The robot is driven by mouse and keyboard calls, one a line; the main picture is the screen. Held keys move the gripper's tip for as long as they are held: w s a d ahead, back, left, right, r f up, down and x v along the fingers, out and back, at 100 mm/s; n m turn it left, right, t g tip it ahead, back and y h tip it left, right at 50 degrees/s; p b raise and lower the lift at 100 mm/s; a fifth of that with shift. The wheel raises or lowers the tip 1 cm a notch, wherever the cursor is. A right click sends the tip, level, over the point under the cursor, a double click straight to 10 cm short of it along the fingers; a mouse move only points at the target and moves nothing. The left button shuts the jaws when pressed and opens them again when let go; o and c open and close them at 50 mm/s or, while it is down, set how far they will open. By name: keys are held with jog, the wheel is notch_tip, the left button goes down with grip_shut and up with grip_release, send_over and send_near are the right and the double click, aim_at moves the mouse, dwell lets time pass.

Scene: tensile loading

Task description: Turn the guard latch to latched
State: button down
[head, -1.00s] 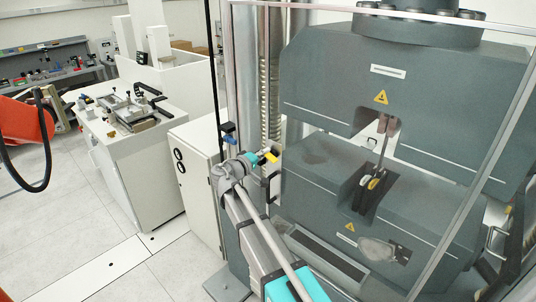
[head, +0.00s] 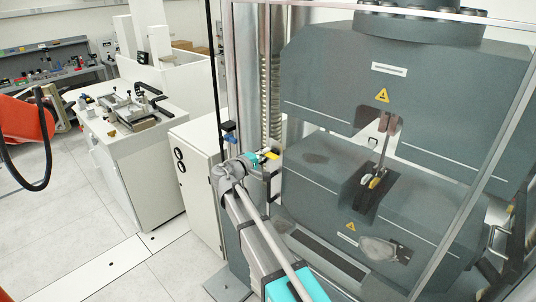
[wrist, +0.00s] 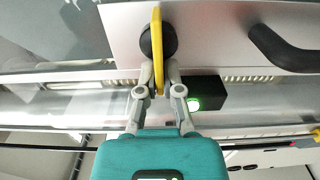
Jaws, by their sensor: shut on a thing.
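The guard latch is a yellow lever (wrist: 157,45) on a round black hub (wrist: 143,41), fixed to a pale plate. In the wrist view the lever stands edge-on and close to vertical. My gripper (wrist: 158,82) is shut on its lower end, one grey finger on each side. In the head view the yellow lever (head: 271,154) shows small at the left edge of the clear guard. My gripper (head: 262,158) is against it, with its teal body to the left. The fingers hide part of the lever there.
A black handle (wrist: 285,50) is right of the latch. A black box (wrist: 188,92) with a green light sits right of my fingers. Behind the guard stands the grey testing machine (head: 330,85). A white cabinet (head: 195,165) is left of my arm.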

jog(key=c, duration=0.9)
grip_release()
jog(key=shift+s+a+f, duration=0.1)
jog(key=shift+a, duration=0.05)
jog(key=shift+o, duration=0.5)
jog(key=v, duration=1.2)
